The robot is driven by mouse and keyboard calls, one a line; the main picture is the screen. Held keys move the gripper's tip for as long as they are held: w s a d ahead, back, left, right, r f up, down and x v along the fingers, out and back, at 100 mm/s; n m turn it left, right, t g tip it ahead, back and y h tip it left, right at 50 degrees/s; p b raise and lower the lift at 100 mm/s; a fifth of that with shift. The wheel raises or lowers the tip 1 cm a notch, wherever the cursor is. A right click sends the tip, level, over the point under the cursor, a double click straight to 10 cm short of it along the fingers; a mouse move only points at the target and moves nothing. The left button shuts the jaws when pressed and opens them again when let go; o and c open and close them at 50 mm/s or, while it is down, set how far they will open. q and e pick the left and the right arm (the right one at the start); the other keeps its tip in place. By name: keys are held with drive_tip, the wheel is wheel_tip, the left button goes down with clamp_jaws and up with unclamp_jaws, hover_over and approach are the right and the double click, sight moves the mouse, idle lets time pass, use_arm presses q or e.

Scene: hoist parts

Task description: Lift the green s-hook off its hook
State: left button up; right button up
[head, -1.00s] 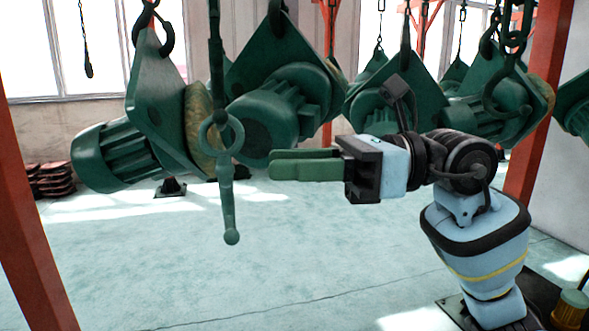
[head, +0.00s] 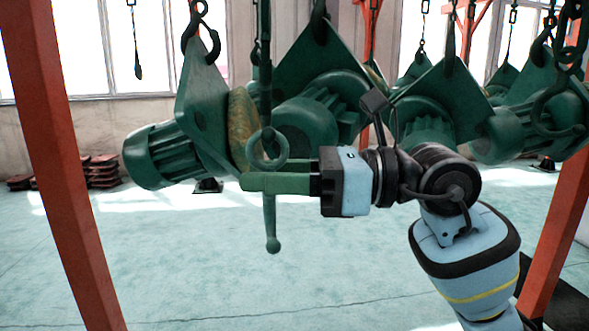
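The green s-hook (head: 271,224) hangs upright in the middle of the head view. It has a ring at its top and a straight stem ending in a small ball. A dark hanger (head: 265,85) comes down to the ring from above. My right gripper (head: 243,182) reaches in from the right, with its green fingers level across the stem just below the ring. The near finger hides that bit of the stem. I cannot tell whether the fingers touch or grip it. My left gripper is out of view.
Green hoist blocks hang close behind: one at left (head: 160,155), one in the middle (head: 310,120) and others at right (head: 425,115). Orange posts stand at left (head: 65,180) and right (head: 555,240). The floor below the s-hook is clear.

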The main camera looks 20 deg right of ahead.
drive_tip(key=shift+a, duration=0.1)
clamp_jaws()
idle(0.5)
